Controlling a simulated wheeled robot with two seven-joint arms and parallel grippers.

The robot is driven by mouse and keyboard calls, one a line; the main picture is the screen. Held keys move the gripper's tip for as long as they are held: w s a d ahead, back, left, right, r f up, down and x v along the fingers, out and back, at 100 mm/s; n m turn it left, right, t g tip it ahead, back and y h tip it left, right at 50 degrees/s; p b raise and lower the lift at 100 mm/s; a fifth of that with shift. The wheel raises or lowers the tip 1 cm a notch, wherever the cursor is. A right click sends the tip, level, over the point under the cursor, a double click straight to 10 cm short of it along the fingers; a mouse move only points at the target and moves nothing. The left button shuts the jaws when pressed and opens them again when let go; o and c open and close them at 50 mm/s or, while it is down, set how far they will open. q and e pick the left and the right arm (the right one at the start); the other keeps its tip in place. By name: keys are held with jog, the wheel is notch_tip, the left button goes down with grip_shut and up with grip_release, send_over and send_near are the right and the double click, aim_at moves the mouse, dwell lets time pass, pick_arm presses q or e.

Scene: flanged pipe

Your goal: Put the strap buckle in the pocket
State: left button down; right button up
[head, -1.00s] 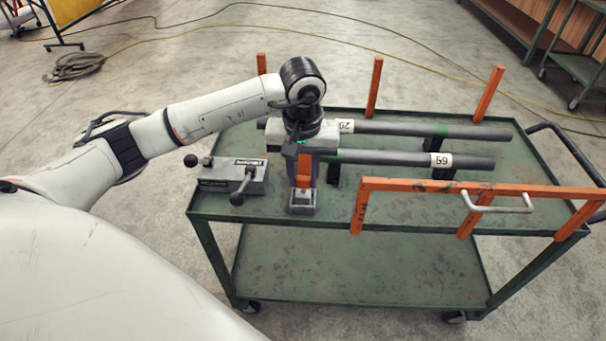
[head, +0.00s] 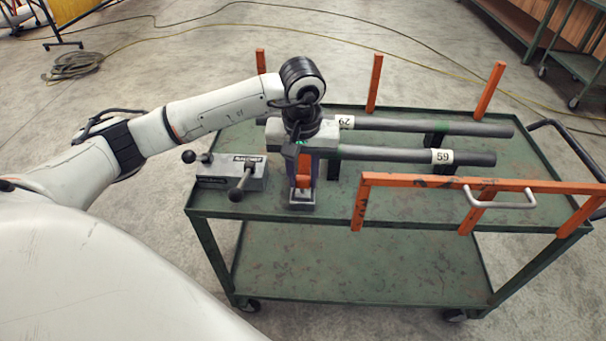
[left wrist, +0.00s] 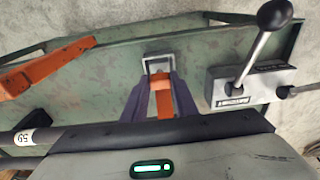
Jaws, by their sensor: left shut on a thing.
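The strap is a short orange band (left wrist: 163,100) ending in a pale metal buckle (left wrist: 158,64), seen in the left wrist view. My left gripper (left wrist: 160,82) is shut on the strap, its purple-grey fingers on either side of the band, with the buckle beyond the fingertips. In the head view my left gripper (head: 303,180) points down over the near left part of the cart top, with the buckle (head: 302,198) low by the near edge. I cannot tell whether the buckle touches the surface. No pocket can be made out. My right gripper is not in view.
The green cart (head: 215,202) carries two dark pipes, one (head: 400,154) nearer, one (head: 430,125) behind, right of the gripper. A grey block with black-knobbed levers (head: 230,172) stands close left. Orange posts and a near rail (head: 420,182) border the cart.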

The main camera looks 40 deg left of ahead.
pick_arm(q)
jog(key=c, duration=1.3)
grip_release()
jog(key=shift+c, duration=0.2)
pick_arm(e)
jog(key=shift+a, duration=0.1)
pick_arm(q)
jog(key=shift+r, duration=0.35)
notch_tip(320, 180, up, 10)
jog(key=s, duration=0.1)
jog(key=shift+d+f, duration=0.2)
jog(key=shift+d, duration=0.15)
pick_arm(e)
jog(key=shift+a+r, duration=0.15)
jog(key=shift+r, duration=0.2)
pick_arm(q)
jog(key=shift+s+f, duration=0.1)
